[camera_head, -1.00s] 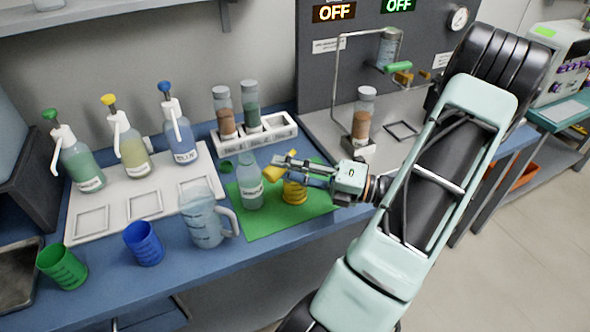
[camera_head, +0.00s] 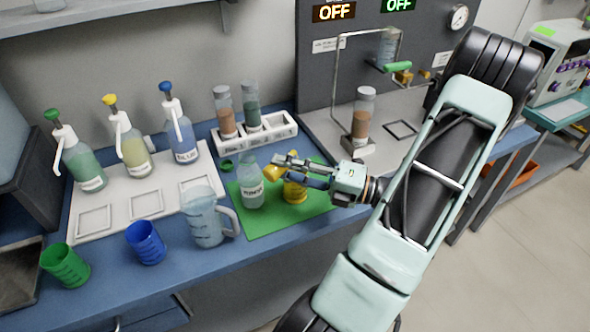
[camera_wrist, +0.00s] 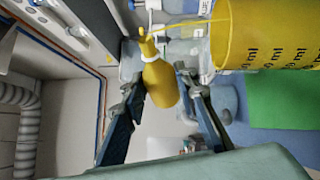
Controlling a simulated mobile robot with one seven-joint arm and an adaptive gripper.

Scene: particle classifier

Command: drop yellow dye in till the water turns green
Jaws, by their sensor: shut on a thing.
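My gripper (camera_head: 285,168) is shut on a small yellow dye bottle (camera_wrist: 160,84) with a white collar and thin yellow tip. The bottle (camera_head: 273,172) is held above the green mat, close to the rinse bottle (camera_head: 252,190) and the yellow beaker (camera_head: 294,191). In the wrist view the yellow beaker (camera_wrist: 265,35), marked in ml, fills the upper right. A thin yellow streak runs between the bottle tip and the beaker; I cannot tell what it is. A clear jug (camera_head: 206,222) of pale blue water stands left of the mat.
The green mat (camera_head: 270,222) lies on the blue bench. Blue (camera_head: 146,244) and green (camera_head: 66,266) beakers stand at the front left. Green (camera_head: 82,168), yellow (camera_head: 133,154) and blue (camera_head: 180,140) pump bottles stand on a white tray (camera_head: 120,225). A vial rack (camera_head: 275,137) is behind.

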